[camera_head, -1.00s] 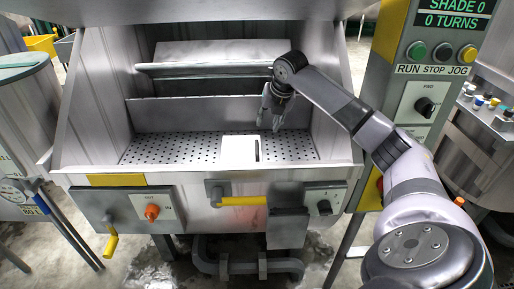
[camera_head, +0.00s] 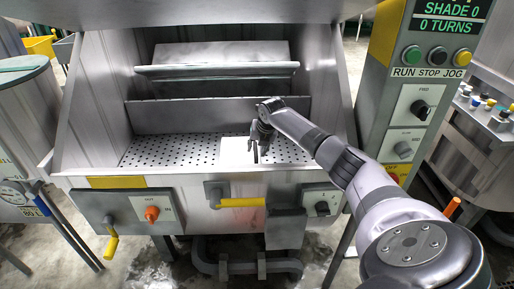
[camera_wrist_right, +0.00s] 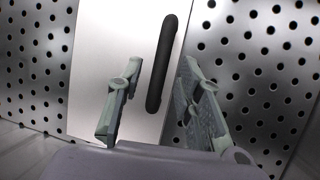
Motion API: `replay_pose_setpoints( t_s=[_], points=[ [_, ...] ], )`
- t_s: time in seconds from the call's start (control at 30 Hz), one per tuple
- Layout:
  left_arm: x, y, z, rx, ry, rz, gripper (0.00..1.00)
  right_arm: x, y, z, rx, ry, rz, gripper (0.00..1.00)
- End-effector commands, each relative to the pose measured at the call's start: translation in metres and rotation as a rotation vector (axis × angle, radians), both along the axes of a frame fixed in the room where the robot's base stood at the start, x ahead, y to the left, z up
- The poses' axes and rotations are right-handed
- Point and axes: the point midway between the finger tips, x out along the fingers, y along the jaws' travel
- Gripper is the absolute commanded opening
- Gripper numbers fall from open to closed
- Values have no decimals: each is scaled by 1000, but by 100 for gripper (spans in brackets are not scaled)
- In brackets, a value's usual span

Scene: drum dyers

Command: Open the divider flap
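A pale flat plate (camera_head: 235,150) with a black bar handle lies on the perforated floor of the steel trough; it is likely the divider flap. In the right wrist view the plate (camera_wrist_right: 105,62) fills the middle and the handle (camera_wrist_right: 162,62) runs lengthwise along it. My right gripper (camera_head: 259,154) is over the plate's right side. In the wrist view the right gripper (camera_wrist_right: 160,103) is open, with one finger to each side of the handle's line. I cannot tell whether it touches the handle. My left gripper is not in view.
The perforated floor (camera_head: 180,150) surrounds the plate. A steel wall (camera_head: 200,114) rises behind it. The trough front carries a yellow-handled lever (camera_head: 240,203), an orange knob (camera_head: 152,214) and a black knob (camera_head: 322,208). A control column (camera_head: 410,110) stands at right.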

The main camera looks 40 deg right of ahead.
Motion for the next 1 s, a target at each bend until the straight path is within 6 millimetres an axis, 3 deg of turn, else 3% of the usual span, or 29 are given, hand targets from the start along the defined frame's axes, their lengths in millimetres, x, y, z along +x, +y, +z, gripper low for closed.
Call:
replay_pose_setpoints(
  t_s=[0.27, 0.73, 1.0],
  points=[
    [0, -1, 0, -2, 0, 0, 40, 0, 0, -1, 0, 0, 0, 32],
    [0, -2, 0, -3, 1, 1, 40, 0, 0, -1, 0, 0, 0, 1],
    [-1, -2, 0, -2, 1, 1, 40, 0, 0, -1, -1, 1, 0, 0]
  ],
)
